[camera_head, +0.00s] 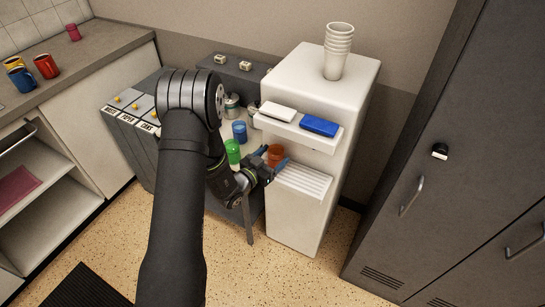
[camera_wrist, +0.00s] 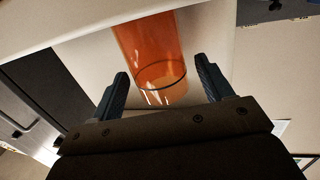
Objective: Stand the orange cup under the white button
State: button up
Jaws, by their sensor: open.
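The orange cup (camera_head: 275,153) is at the left end of the dispenser's slatted tray (camera_head: 305,180), below the white button (camera_head: 278,111). Its base is partly hidden by my gripper (camera_head: 271,160), so I cannot tell whether it rests on the tray. My gripper is open, with its fingers at either side of the cup. The wrist view shows the translucent orange cup (camera_wrist: 150,50) between the two spread fingers, with a gap visible on each side.
The blue button (camera_head: 320,126) is right of the white one. Stacked white cups (camera_head: 338,52) stand on the dispenser (camera_head: 300,75). A dark locker (camera_head: 440,190) is at right.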

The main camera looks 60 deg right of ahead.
aim_at(272, 150)
jog(key=shift+r, duration=0.15)
jog(key=v, duration=1.2)
jog(key=x, duration=1.1)
jog(key=shift+s+d, duration=0.1)
jog(key=shift+d, duration=0.25)
jog(key=shift+d+r, duration=0.1)
jog(key=shift+d, duration=0.15)
jog(key=shift+r, duration=1.4)
jog(key=shift+a, duration=0.1)
